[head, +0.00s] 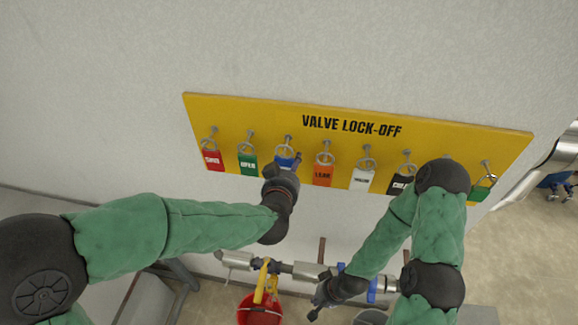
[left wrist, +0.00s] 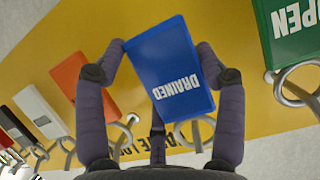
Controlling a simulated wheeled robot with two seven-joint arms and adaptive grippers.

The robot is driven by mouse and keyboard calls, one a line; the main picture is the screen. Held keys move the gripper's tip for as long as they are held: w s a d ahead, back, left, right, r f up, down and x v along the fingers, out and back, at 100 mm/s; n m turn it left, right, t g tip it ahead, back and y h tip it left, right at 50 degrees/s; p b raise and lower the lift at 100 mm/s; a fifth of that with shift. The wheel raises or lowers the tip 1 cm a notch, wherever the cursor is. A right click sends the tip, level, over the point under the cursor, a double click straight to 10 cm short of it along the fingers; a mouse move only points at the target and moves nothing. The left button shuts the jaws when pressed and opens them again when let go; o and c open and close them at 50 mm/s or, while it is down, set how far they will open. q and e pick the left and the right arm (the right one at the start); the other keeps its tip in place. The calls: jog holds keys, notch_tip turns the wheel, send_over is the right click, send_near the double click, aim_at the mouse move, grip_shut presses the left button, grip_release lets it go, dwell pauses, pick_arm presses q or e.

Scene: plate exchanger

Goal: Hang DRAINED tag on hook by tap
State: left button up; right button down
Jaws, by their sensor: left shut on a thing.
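The blue DRAINED tag (left wrist: 174,80) is between the two fingers of my left gripper (left wrist: 160,62), which is shut on it. In the head view the tag (head: 286,152) is at the yellow board, and its metal ring is at a peg there; my left gripper (head: 284,166) reaches it from below. I cannot tell whether the ring is still on the peg. My right gripper (head: 320,300) is low, in front of the pipe, and its fingers are too small and dark to judge. A tap with a yellow handle (head: 262,278) is on the pipe. I cannot make out a hook by it.
The yellow VALVE LOCK-OFF board (head: 240,112) bears several other tags, with the green OPEN tag (head: 247,165) and the orange LEAK tag (head: 322,175) on either side. A red bucket (head: 258,316) stands below the pipe (head: 305,270). A blue handle (head: 372,288) is near my right arm.

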pick_arm(q)
jog(key=s+a+p, duration=0.1)
jog(key=s+p, duration=0.1)
jog(key=s, duration=0.5)
jog(key=shift+s+a+r, duration=0.15)
jog(key=shift+a+r, duration=0.1)
dwell(0.9)
dwell(0.3)
